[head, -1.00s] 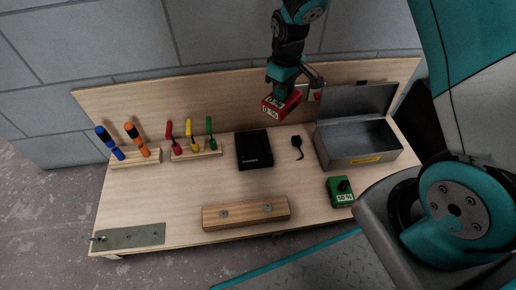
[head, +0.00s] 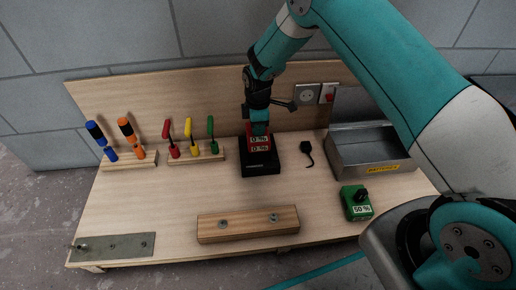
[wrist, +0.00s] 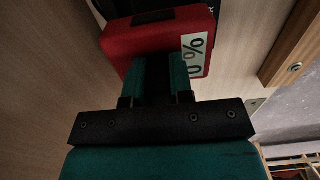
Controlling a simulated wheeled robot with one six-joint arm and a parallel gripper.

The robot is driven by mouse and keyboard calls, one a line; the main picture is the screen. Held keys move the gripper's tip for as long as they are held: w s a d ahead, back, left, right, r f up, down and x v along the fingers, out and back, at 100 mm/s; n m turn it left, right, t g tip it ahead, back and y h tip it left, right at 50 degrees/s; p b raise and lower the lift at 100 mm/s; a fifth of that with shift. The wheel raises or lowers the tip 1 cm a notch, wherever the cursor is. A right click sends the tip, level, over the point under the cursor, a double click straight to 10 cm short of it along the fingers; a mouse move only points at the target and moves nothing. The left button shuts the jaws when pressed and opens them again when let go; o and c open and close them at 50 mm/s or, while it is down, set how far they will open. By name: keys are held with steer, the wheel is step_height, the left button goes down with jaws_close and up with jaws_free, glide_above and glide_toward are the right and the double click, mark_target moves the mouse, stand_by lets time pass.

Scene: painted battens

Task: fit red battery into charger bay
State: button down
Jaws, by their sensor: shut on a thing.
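The red battery (head: 258,143), with a white "0 %" label, is at the black charger (head: 260,168) on the workbench. My gripper (head: 260,127) is shut on the red battery from above. In the wrist view the battery (wrist: 150,38) fills the space ahead of the fingers (wrist: 160,75), its label on the right side. The battery stands over the charger's bay; its lower end and the bay are hidden, so I cannot tell how far it sits in. A green battery (head: 356,204) labelled "50 %" stands at the right front of the bench.
A grey metal box (head: 375,160) stands open at the right. A black plug (head: 307,149) lies beside the charger. A wooden batten (head: 248,223) lies in front. Screwdrivers (head: 112,140) and coloured tools (head: 190,138) stand in racks at the left. Wall sockets (head: 307,95) are behind.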

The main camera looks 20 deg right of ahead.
mark_target(258, 140)
steer(key=shift+f+b, duration=1.5)
steer(key=shift+f, duration=1.8)
steer(key=shift+f, duration=0.15)
steer(key=c, duration=1)
jaws_free()
